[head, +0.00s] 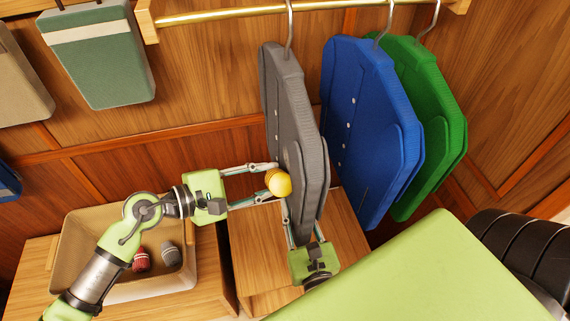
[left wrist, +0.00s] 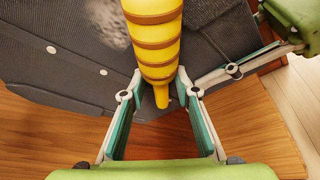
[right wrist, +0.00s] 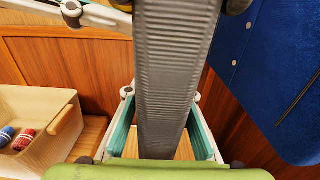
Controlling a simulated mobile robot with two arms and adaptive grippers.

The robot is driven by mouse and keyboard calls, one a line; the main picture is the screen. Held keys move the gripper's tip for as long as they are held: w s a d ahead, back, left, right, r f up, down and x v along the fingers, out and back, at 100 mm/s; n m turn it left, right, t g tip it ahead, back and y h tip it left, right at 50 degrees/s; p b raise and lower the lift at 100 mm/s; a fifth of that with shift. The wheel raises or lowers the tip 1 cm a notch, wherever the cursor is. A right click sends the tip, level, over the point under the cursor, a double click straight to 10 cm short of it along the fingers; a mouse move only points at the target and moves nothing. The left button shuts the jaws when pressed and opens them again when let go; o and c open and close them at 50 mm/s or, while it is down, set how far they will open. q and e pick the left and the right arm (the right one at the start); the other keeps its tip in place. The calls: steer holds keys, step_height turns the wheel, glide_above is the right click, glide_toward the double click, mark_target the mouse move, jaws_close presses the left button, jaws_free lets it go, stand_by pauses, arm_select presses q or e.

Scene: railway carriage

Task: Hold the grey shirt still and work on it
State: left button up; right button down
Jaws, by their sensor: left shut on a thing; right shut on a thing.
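The grey shirt (head: 281,95) hangs from a hanger on the brass rail, its narrow edge towards me. A pale smudge (left wrist: 108,22) shows on its side in the left wrist view. My left gripper (head: 273,182) is shut on a yellow ribbed, tapered tool (left wrist: 155,40), which is at the shirt's side; whether it touches the cloth I cannot tell. My right gripper (head: 304,232) is shut on the lower part of the grey shirt, a finger on either side; the ribbed shirt edge (right wrist: 172,60) runs between its fingers in the right wrist view.
A blue shirt (head: 350,120) and a green shirt (head: 430,120) hang close on the right. A tan bin (head: 75,235) at lower left holds a red roll (head: 141,258) and a grey roll (head: 171,254). A wooden box (head: 255,255) stands below the grey shirt. A green bag (head: 105,70) hangs at upper left.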

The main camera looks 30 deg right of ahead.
mark_target(277, 139)
arm_select(q)
steer(key=shift+w+d, duration=0.4)
steer(key=shift+w, duration=0.75)
steer(key=shift+w+d, duration=0.35)
steer(key=shift+w, duration=0.85)
steer(key=shift+w+d, duration=0.4)
steer(key=shift+w, duration=0.75)
steer(key=shift+a+r, duration=0.1)
steer(key=shift+r, duration=1.95)
steer(key=shift+s+a, duration=0.15)
steer(key=shift+s, duration=0.55)
steer(key=shift+s+a, duration=0.15)
steer(key=shift+s, duration=0.55)
arm_select(e)
steer(key=shift+a, duration=0.1)
arm_select(q)
steer(key=shift+s+a, duration=0.25)
steer(key=shift+s, duration=0.55)
steer(key=shift+s+a, duration=0.3)
steer(key=shift+s, duration=0.55)
steer(key=shift+s+a, duration=0.25)
steer(key=shift+s, duration=0.55)
steer(key=shift+d, duration=0.1)
steer(key=shift+w+d, duration=0.2)
steer(key=shift+w, duration=0.7)
steer(key=shift+w+d, duration=0.25)
steer(key=shift+w, duration=0.65)
steer(key=shift+w+d, duration=0.2)
steer(key=shift+w, duration=0.7)
